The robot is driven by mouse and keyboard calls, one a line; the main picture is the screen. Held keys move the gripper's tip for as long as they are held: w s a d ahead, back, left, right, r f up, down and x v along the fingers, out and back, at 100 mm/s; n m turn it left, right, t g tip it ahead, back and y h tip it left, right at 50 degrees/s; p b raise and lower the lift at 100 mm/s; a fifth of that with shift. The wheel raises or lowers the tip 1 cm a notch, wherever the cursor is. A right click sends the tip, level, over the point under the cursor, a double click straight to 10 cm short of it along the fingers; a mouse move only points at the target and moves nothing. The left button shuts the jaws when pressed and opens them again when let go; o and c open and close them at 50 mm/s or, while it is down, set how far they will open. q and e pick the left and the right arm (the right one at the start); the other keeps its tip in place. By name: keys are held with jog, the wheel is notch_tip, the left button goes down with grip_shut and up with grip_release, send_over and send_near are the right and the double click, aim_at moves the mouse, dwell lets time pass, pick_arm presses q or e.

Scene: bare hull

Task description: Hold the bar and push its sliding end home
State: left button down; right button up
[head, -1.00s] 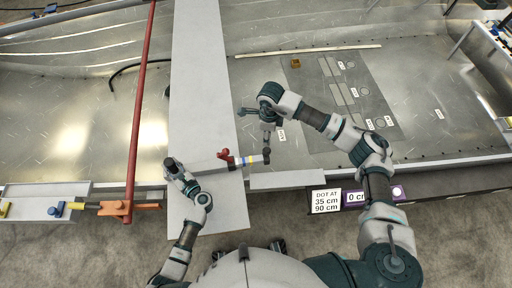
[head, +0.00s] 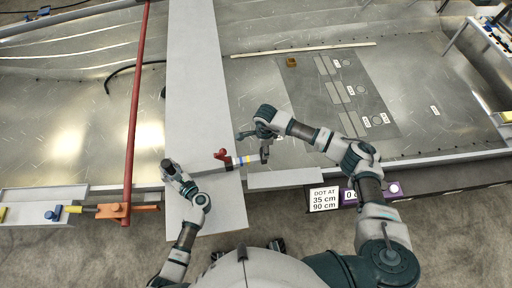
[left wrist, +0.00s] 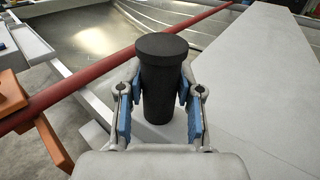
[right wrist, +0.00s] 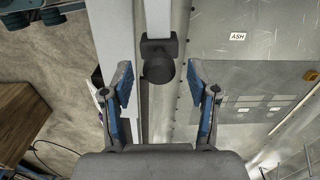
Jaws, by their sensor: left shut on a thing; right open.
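The bar (head: 205,166) lies across the near end of the pale plank. It has a red lever (head: 222,154), blue and yellow bands (head: 241,160) and a dark sliding end (head: 264,153) on the right. My left gripper (head: 169,169) is at the bar's left end. In the left wrist view it is shut on an upright black grip (left wrist: 163,85). My right gripper (head: 254,141) is open just above the sliding end. In the right wrist view the dark end (right wrist: 158,64) sits between and just beyond the open fingertips; I see no contact.
The pale plank (head: 197,80) runs away from me over the metal hull floor (head: 280,80). A long red pole (head: 134,110) with an orange clamp (head: 118,211) stands left. A small grey ledge (head: 285,179) and a "DOT AT" sign (head: 325,199) are on the near right.

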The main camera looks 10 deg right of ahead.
jog(key=shift+f, duration=0.2)
grip_shut()
send_over(238, 161)
dwell(0.4)
pick_arm(q)
jog(key=shift+d, duration=0.1)
